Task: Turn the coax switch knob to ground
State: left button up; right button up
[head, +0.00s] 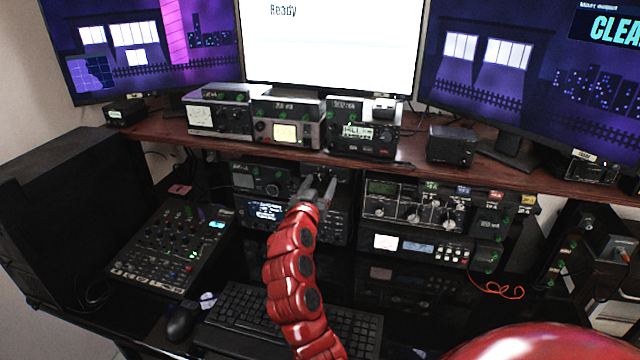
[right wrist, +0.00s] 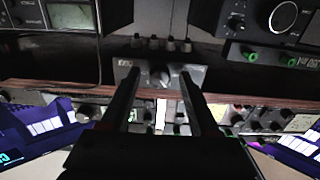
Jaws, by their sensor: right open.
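The coax switch appears to be a small grey box (right wrist: 198,72) under the shelf, with a round grey knob (right wrist: 159,78) on its face in the right wrist view. Its small labels are too blurred to read, so the knob's setting is unclear. My right gripper (right wrist: 158,74) is open. Its two fingers reach toward the box, one on each side of the knob in the picture; I cannot tell whether they touch it. In the head view my right gripper (head: 318,190) covers most of the switch. My left gripper is not in view.
A tuner with several knobs (head: 415,204) stands right of the gripper; a radio with a blue display (head: 268,211) stands left. The wooden shelf (head: 415,167) runs above, holding more radios. A mixer (head: 175,245) and keyboard (head: 245,310) lie on the black desk.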

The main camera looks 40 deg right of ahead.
grip_shut()
jog(key=shift+n, duration=0.3)
jog(key=n, duration=0.2)
jog(key=shift+n, duration=0.3)
jog(key=n, duration=0.4)
jog(key=shift+n, duration=0.4)
dwell(0.4)
grip_release()
